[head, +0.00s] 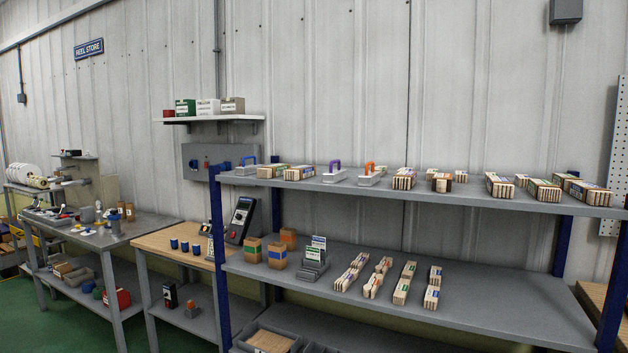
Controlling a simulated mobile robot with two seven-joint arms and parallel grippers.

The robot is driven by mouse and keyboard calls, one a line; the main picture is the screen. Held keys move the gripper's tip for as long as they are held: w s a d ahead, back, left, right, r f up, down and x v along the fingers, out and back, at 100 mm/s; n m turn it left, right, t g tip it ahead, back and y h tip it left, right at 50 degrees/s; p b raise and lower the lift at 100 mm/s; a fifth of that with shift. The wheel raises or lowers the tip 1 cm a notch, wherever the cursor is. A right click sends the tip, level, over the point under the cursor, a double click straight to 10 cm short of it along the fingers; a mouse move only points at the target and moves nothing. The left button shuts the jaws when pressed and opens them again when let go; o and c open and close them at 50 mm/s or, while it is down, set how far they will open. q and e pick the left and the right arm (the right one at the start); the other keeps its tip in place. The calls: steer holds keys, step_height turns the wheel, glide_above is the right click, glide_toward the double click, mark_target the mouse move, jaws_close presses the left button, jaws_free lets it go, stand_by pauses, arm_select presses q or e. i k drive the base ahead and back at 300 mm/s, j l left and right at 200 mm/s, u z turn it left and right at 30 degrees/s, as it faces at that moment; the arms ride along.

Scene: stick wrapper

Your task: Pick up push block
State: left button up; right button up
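On the top shelf of the rack, three small grey blocks with arched handles look like push blocks. One has a blue handle (249,159) and is at the left end. One has a purple handle (334,164). One has an orange handle (370,167) just right of it. Each grey body, such as the purple-handled one's base (334,178), rests on the shelf near its front edge. I cannot tell which one the task means. Neither of my grippers shows in the head view.
Bundles of sticks (404,178) share the top shelf (460,195). A blue post (218,240) stands at the rack's left. Workbenches (105,232) are further left.

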mark_target(339, 175)
steer(key=i+j+z, duration=0.45)
steer(key=i, duration=0.35)
steer(key=i+j+z, duration=0.45)
steer(key=i+j, duration=0.25)
steer(key=i, duration=0.1)
